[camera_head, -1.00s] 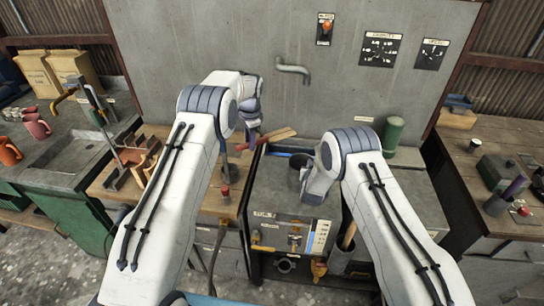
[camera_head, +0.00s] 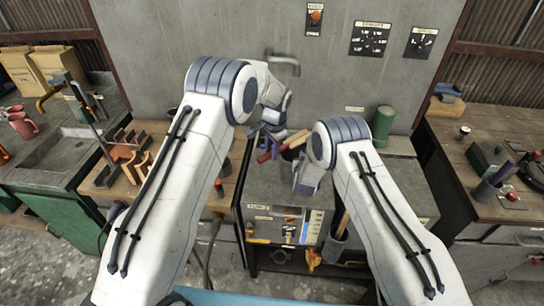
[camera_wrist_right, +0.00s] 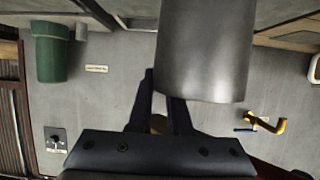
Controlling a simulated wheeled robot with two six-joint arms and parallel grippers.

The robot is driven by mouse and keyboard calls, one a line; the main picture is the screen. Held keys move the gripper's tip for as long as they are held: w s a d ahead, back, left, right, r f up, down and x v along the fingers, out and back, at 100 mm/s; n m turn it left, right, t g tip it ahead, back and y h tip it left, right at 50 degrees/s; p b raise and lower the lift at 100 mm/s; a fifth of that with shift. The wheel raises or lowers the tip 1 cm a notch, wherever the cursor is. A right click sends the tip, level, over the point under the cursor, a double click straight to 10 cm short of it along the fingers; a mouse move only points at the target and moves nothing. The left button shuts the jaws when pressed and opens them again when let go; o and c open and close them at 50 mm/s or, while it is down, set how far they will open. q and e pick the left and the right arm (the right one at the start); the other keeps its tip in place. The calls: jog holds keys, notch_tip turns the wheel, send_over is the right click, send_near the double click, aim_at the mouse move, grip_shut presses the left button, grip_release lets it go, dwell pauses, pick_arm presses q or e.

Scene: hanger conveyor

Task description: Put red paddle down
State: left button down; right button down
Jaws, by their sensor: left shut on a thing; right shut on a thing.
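The red paddle (camera_head: 264,157) is in the head view, above the back left of the grey machine. A pale wooden piece (camera_head: 296,139) shows to its right; I cannot tell if it is part of the paddle. My left gripper (camera_head: 268,136) is shut on the paddle, fingers pointing down. My right gripper (camera_wrist_right: 160,100) shows in the right wrist view, with a large grey metal cylinder (camera_wrist_right: 203,55) against its fingers. A small brown bit shows between the fingers. In the head view the right fingers are mostly hidden by my arm.
The grey machine (camera_head: 275,193) stands between my arms, with a green canister (camera_head: 383,124) behind at right. A wooden bench (camera_head: 125,183) with a brown rack (camera_head: 122,155) is at left. A dark holder (camera_head: 333,249) with a wooden handle is at the machine's front.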

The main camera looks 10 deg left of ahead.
pick_arm(q)
jog(key=shift+f, duration=1.3)
pick_arm(e)
jog(key=shift+f, duration=0.1)
pick_arm(q)
jog(key=shift+f, duration=0.4)
jog(key=shift+f, duration=0.25)
jog(key=c, duration=0.7)
grip_release()
jog(key=shift+o, duration=0.2)
jog(key=shift+r, duration=0.1)
notch_tip(320, 180, up, 13)
jog(key=s+d, duration=0.1)
jog(key=shift+s, duration=0.4)
pick_arm(e)
jog(key=c, duration=0.8)
grip_release()
